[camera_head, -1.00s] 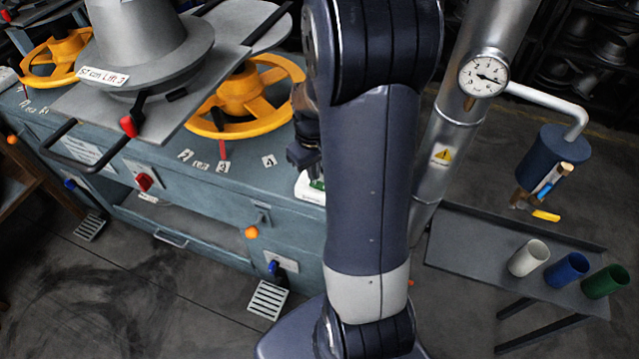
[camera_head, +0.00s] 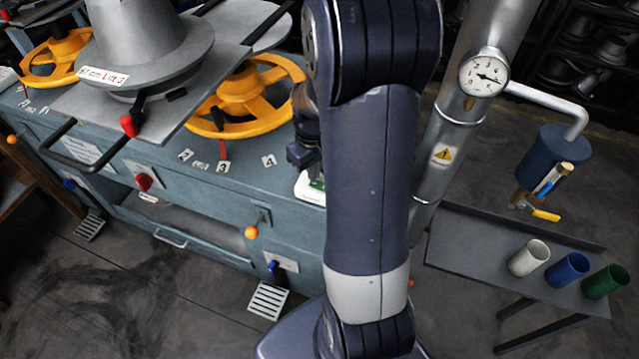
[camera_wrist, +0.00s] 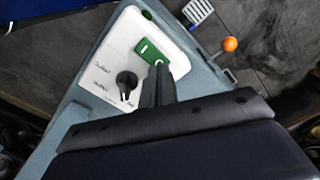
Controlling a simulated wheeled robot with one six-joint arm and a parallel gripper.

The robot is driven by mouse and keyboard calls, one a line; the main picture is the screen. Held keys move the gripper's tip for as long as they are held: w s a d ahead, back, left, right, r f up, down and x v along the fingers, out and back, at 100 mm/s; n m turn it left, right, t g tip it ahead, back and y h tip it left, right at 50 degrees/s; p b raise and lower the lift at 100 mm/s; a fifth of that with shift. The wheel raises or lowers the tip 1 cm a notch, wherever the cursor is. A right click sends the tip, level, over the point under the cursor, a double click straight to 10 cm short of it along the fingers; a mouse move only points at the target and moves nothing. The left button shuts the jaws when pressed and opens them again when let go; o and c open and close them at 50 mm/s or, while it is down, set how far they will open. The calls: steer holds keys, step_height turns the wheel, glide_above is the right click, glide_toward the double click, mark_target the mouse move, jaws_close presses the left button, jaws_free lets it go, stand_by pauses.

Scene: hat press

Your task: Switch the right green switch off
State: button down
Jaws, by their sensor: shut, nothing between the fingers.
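The green switch (camera_wrist: 146,50) is a small green rocker on a white panel (camera_wrist: 112,62) at the corner of the grey-blue bench, in the wrist view. My gripper (camera_wrist: 158,68) is shut and empty. Its fingertips appear right at the lower right end of the green switch and overlap it in the picture; I cannot tell whether they touch. In the head view, the white panel (camera_head: 307,191) and a sliver of green (camera_head: 317,185) show beside my arm, which hides the rest. The switch's on or off position is not clear.
A black rotary knob (camera_wrist: 126,82) sits beside the green switch on the panel. An orange ball knob (camera_wrist: 230,44) sticks out from the bench side. A yellow handwheel (camera_head: 240,95) stands left of my gripper, and a steel pipe (camera_head: 443,150) rises to the right.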

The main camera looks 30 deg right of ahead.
steer(key=shift+f+b, duration=0.7)
steer(key=shift+f, duration=0.25)
steer(key=shift+r, duration=0.15)
step_height(320, 180, up, 7)
steer(key=p, duration=0.5)
steer(key=shift+p, duration=0.35)
steer(key=shift+f, duration=0.2)
step_height(320, 180, down, 7)
steer(key=b, duration=0.5)
steer(key=shift+b, duration=0.4)
steer(key=shift+r, duration=0.2)
